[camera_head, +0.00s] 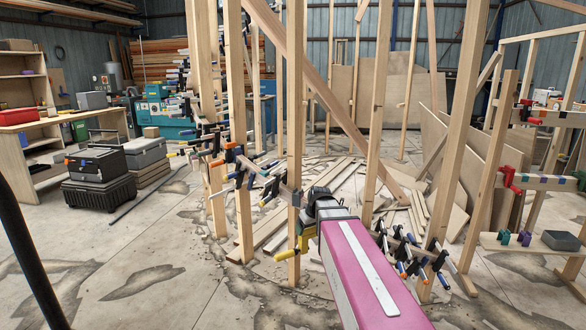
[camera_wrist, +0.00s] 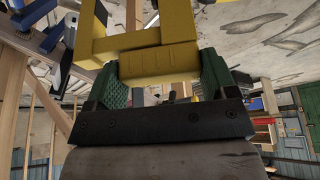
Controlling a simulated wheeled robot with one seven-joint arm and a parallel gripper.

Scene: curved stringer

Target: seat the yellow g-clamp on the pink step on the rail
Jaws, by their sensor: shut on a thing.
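The yellow g-clamp (camera_head: 303,241) shows in the head view just left of my pink arm, in front of a wooden post. It also fills the top middle of the wrist view (camera_wrist: 160,62). My gripper (camera_wrist: 166,72) has its green jaw pads on either side of the clamp's yellow body and is shut on it. In the head view my arm mostly hides the jaws. A rail carrying several clamps (camera_head: 243,160) runs among the posts left of my arm. I cannot make out a pink step on it.
Upright wooden posts (camera_head: 295,120) stand close to my arm. More clamps (camera_head: 408,255) hang in a row at right. A rack (camera_head: 540,180) with red clamps and a small shelf stands far right. Dark toolboxes (camera_head: 98,175) sit at left. Loose boards lie on the floor behind.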

